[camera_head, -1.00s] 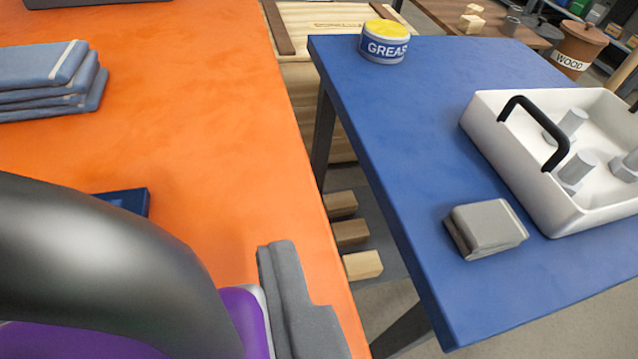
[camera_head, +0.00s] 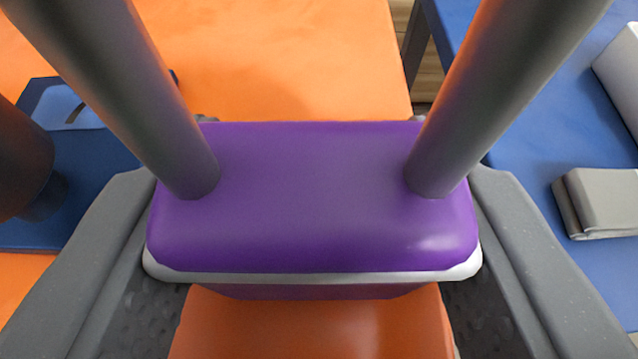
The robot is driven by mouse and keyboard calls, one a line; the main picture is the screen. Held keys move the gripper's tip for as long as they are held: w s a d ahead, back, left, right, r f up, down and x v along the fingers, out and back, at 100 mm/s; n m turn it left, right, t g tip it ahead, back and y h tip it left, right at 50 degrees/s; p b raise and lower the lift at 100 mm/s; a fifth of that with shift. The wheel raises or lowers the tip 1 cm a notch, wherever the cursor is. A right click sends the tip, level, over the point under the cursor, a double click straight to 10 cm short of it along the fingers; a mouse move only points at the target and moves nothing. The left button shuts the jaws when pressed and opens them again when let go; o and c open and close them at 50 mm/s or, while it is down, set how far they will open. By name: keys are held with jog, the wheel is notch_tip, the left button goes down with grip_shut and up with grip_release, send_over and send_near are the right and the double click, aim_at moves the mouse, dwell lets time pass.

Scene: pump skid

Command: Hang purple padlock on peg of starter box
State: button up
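The purple padlock (camera_head: 312,205) fills the middle of the view, very close to the camera. Its two thick grey shackle legs rise from the body toward the top of the picture; the top of the shackle is out of frame. A pale band runs along the body's lower edge. My gripper (camera_head: 318,215) has one grey finger on each side of the padlock body, and both fingers are against its sides. The starter box and its peg are not recognisable in this view.
An orange table top (camera_head: 270,60) lies behind the padlock. A dark blue flat object (camera_head: 25,233) with a dark rounded thing (camera_head: 22,165) over it is at the left. At the right, a blue table (camera_head: 520,165) holds a grey block (camera_head: 603,202) and part of a white tray (camera_head: 622,75).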

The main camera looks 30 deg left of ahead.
jog(key=shift+f, duration=0.2)
jog(key=o, duration=1.1)
jog(key=shift+c, duration=0.2)
jog(key=shift+f+b, duration=0.1)
jog(key=shift+b, duration=0.4)
jog(key=p+v, duration=0.2)
jog(key=v, duration=1.2)
jog(key=shift+r+p, duration=0.3)
jog(key=shift+p, duration=0.05)
jog(key=shift+w, duration=0.2)
